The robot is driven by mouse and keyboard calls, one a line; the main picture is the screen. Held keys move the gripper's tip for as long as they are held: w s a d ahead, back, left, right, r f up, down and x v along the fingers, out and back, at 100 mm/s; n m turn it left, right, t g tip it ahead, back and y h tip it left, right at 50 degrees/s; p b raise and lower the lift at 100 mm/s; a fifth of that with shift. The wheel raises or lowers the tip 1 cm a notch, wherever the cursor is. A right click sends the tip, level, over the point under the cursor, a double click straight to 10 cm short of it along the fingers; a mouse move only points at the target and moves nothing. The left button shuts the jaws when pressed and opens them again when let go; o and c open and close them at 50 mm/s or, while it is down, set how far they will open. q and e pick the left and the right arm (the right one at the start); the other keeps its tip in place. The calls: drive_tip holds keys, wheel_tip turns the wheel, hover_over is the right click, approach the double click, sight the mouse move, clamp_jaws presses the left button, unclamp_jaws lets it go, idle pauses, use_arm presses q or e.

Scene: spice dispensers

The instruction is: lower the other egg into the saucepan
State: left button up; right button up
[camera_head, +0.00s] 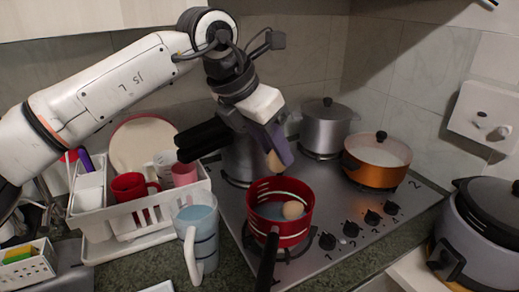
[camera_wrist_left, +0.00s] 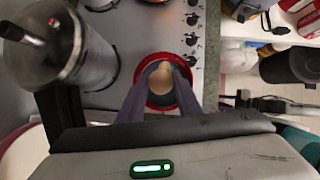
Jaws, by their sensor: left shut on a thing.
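The red saucepan (camera_head: 281,231) stands on the front burner of the stove, with its dark handle toward the front. One brown egg (camera_head: 293,209) sits inside it. My left gripper (camera_head: 277,155) is shut on the other egg (camera_head: 275,162) and holds it above the saucepan, near its back rim in the head view. In the left wrist view the held egg (camera_wrist_left: 160,77) is between the fingers, with the red saucepan rim (camera_wrist_left: 143,70) around and below it. The egg in the pan cannot be clearly told apart there. My right gripper is not in view.
A tall steel pot (camera_head: 245,163) stands just behind the saucepan, close to my gripper. A lidded pot (camera_head: 324,128) and an orange pan (camera_head: 372,172) are farther back. A blue pitcher (camera_head: 197,240) and a white dish rack (camera_head: 105,222) stand at left, a cooker (camera_head: 478,240) at right.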

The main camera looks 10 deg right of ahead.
use_arm(q)
drive_tip(key=shift+w+d, duration=0.1)
drive_tip(key=shift+d, duration=0.15)
drive_tip(key=shift+w+d, duration=0.2)
drive_tip(key=shift+d, duration=0.15)
drive_tip(key=shift+f, duration=0.1)
idle(0.6)
wheel_tip(320, 180, down, 10)
drive_tip(key=b, duration=0.7)
idle(1.1)
drive_tip(key=shift+f+b, duration=0.2)
drive_tip(key=shift+b, duration=0.2)
drive_tip(key=shift+f+b, duration=0.75)
drive_tip(key=shift+f, duration=0.3)
idle(0.6)
